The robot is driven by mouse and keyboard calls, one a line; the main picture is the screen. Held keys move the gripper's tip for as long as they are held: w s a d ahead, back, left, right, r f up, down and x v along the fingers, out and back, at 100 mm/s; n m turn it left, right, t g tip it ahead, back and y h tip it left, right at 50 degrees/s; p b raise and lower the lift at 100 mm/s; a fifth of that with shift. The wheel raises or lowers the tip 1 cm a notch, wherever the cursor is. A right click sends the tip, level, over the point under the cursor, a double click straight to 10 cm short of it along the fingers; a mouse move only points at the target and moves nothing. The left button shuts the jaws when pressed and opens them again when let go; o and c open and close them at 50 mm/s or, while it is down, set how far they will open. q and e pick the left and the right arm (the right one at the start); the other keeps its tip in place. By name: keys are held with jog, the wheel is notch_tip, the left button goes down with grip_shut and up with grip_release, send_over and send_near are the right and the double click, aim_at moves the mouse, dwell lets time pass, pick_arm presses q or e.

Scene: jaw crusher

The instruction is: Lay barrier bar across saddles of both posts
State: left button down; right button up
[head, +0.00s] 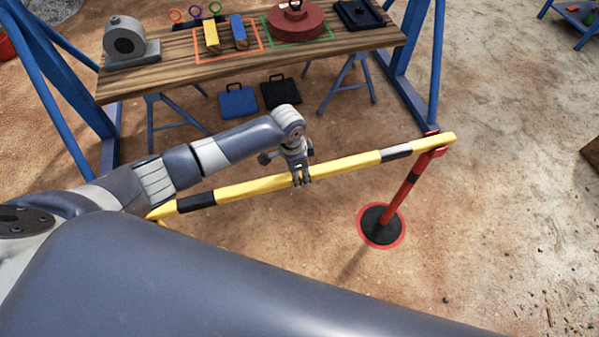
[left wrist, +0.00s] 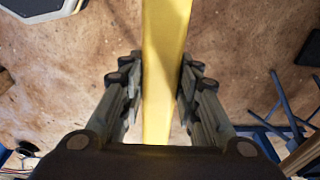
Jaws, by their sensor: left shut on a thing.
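The yellow barrier bar (head: 342,164) with black bands runs across the head view, from behind my left arm up to the right. My left gripper (head: 301,178) is shut on the bar near its middle. The left wrist view shows the yellow bar (left wrist: 164,70) between the two fingers (left wrist: 160,88). The bar's right end lies at the top of a red post (head: 407,187) on a round black base; I cannot tell if it rests in the saddle. My right gripper is not in view.
A wooden workbench (head: 180,75) with blue legs stands behind the bar. It holds a grey machine part (head: 126,42), a yellow block (head: 211,35), a blue block (head: 238,32) and a dark red disc (head: 296,22). Two cases (head: 238,102) sit below.

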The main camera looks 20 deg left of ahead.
pick_arm(q)
jog(key=shift+f, duration=0.2)
dwell(0.5)
jog(key=c, duration=1.1)
grip_release()
jog(key=shift+f, duration=0.1)
jog(key=shift+s+a+r+p, duration=0.1)
jog(key=shift+a+r+p, duration=0.05)
jog(key=shift+r+p, duration=1.15)
jog(key=shift+s+a+r+p, duration=0.1)
jog(key=shift+r+p, duration=1.05)
jog(key=shift+p, duration=0.15)
jog(key=shift+s+a+r+p, duration=0.1)
jog(key=shift+a+r+p, duration=0.05)
jog(key=shift+r+p, duration=1.5)
jog(key=shift+s+a+r+p, duration=0.1)
jog(key=shift+a+r+p, duration=0.05)
jog(key=shift+r+p, duration=1.45)
jog(key=shift+f, duration=0.15)
